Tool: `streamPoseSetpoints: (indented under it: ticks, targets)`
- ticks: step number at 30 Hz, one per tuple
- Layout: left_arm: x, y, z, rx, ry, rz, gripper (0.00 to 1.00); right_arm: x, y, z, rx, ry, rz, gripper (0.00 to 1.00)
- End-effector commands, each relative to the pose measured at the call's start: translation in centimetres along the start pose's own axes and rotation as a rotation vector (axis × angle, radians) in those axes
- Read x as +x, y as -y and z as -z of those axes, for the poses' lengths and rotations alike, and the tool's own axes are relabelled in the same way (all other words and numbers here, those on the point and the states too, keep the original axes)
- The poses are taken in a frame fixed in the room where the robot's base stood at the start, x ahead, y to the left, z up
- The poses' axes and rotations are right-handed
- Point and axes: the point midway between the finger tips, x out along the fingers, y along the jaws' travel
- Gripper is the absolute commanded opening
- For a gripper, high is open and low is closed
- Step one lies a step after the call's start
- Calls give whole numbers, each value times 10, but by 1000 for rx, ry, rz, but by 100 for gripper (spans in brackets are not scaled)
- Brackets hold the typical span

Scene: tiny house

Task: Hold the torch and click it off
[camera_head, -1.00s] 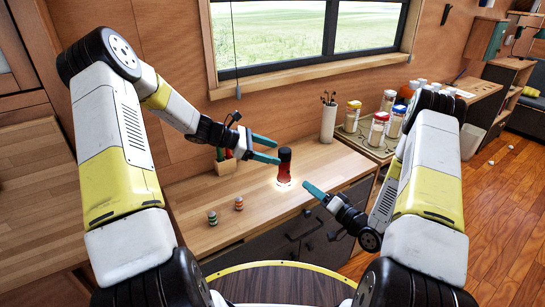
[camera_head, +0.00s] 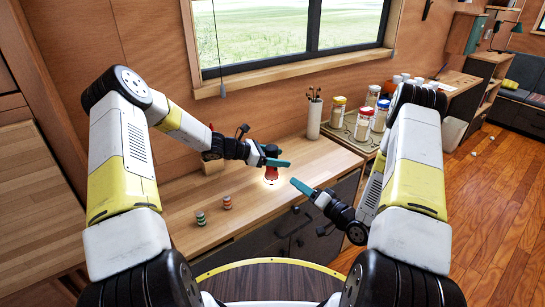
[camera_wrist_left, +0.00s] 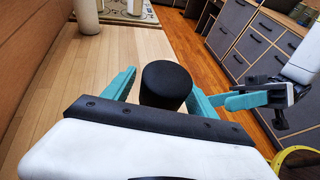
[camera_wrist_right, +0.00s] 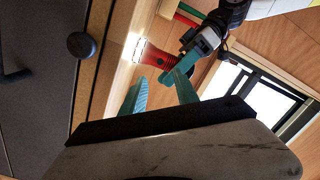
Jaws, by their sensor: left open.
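The torch (camera_head: 271,173) is red with a black top end. It stands upright on the wooden counter, and a bright glow shows at its base. My left gripper (camera_head: 276,157) is open, its teal fingers on either side of the torch's upper part. In the left wrist view the torch's black end (camera_wrist_left: 166,84) sits between the fingers; whether they touch it I cannot tell. My right gripper (camera_head: 303,188) is apart from the torch, to its lower right at the counter's front edge. Its two fingers (camera_wrist_right: 160,92) are spread and empty in the right wrist view, where the torch (camera_wrist_right: 151,56) lies beyond them.
A white holder with thin sticks (camera_head: 314,117) and several jars (camera_head: 363,123) stand to the right. Drawers with dark handles lie below the front edge.

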Motion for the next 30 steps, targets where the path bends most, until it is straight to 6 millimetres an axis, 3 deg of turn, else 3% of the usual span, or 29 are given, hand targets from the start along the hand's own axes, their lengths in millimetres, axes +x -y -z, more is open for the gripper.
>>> streamPoseSetpoints:
  ticks: [7, 17, 18, 24, 30]
  targets:
    - [1, 0, 0, 1, 0, 0, 66, 0, 0, 0, 0, 0, 0, 36]
    - [0, 0, 0, 1, 0, 0, 2, 0, 0, 0, 0, 0, 0, 36]
    - [0, 0, 0, 1, 0, 0, 0, 0, 0, 0, 0, 0, 0, 36]
    - [0, 0, 0, 1, 0, 0, 0, 0, 0, 0, 0, 0, 0, 0]
    - [0, 0, 0, 1, 0, 0, 0, 0, 0, 0, 0, 0, 0, 0]
